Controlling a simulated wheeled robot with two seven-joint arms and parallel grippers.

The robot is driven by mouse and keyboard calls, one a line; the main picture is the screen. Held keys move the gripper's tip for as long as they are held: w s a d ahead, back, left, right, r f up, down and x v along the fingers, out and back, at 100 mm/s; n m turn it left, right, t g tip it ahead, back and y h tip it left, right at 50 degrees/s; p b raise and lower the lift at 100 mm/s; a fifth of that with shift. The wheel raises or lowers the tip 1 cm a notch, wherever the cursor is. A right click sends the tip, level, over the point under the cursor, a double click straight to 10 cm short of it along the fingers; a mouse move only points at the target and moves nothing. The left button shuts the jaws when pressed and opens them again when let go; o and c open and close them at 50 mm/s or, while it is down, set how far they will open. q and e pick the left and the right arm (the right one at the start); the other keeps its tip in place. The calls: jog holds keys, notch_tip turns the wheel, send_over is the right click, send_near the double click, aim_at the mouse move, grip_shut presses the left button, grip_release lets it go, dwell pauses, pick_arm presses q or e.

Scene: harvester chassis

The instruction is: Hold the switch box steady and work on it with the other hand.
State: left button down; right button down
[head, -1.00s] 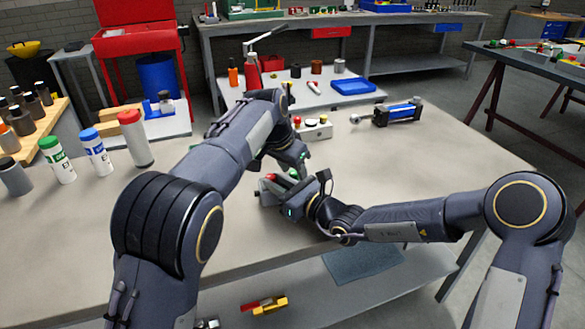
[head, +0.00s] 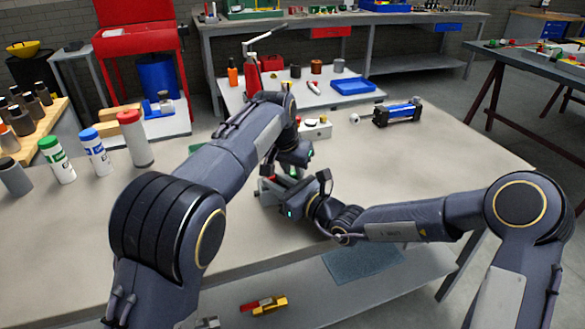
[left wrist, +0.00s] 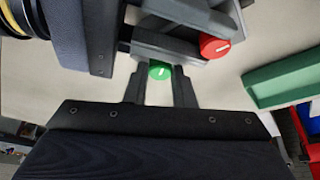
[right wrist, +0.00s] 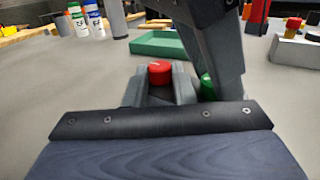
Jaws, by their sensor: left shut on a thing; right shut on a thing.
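The grey switch box (head: 267,190) is on the workbench, mostly covered by my grippers in the head view. It has a red knob (right wrist: 159,73) and a green knob (right wrist: 207,88). My right gripper (right wrist: 160,92) is shut on the box at the red-knob side; its exact contact is partly hidden. My left gripper (left wrist: 160,76) reaches down from above and is shut on the green knob, which shows between its fingertips in the left wrist view (left wrist: 160,70). The red knob also shows beside it there (left wrist: 214,46).
A green tray (right wrist: 155,44) lies just behind the box. A light box with buttons (head: 316,129) and a blue-black cylinder part (head: 397,113) stand farther back. Several bottles (head: 96,152) stand at the left. The bench (head: 450,165) is clear at right.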

pick_arm(q)
jog(key=shift+n+t+y, duration=0.3)
jog(key=shift+n+y, duration=0.2)
jog(key=shift+n, duration=1)
jog(key=shift+d, duration=0.1)
jog(key=c, duration=1.2)
grip_release()
jog(key=shift+s+r, duration=0.1)
jog(key=shift+r, duration=0.05)
jog(key=v, duration=1.1)
jog(key=shift+r, duration=0.4)
jog(key=shift+s, duration=0.15)
jog(key=shift+c, duration=0.4)
